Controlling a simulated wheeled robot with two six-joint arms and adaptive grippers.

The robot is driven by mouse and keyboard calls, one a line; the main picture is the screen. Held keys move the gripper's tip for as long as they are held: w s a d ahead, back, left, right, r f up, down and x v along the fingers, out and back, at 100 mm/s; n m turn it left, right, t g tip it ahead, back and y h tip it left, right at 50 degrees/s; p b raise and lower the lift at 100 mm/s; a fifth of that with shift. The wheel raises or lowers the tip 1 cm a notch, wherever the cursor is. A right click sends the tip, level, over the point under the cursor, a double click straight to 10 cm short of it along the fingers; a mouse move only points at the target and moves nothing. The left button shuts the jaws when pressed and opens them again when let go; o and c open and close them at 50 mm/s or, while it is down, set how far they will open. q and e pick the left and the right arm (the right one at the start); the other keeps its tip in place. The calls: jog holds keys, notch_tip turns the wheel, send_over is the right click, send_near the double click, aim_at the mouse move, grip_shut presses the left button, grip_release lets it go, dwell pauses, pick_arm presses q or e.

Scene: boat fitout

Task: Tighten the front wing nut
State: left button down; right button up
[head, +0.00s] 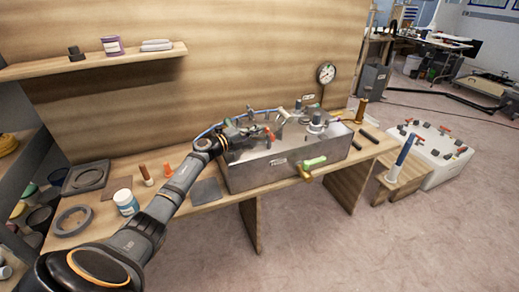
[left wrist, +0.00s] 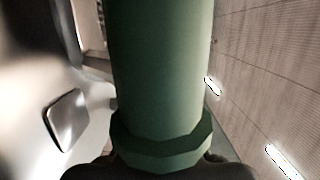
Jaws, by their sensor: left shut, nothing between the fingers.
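A grey metal box (head: 285,165) stands on the wooden bench, with several small fittings on its lid. I cannot pick out the front wing nut among them for sure. My left gripper (head: 256,134) is over the left part of the lid, small and dark in the head view, shut and empty. In the left wrist view a large green cylinder with a faceted collar (left wrist: 162,80) fills the middle and hides what lies behind it. My right gripper is not in view.
A white bottle (head: 126,202), an orange cone (head: 168,170) and a grey ring (head: 72,221) stand on the bench at left. A white tank (head: 437,155) stands on the floor at right.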

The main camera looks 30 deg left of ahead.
pick_arm(q)
jog(key=shift+w, duration=0.1)
jog(key=v, duration=1.2)
jog(key=shift+d, duration=0.1)
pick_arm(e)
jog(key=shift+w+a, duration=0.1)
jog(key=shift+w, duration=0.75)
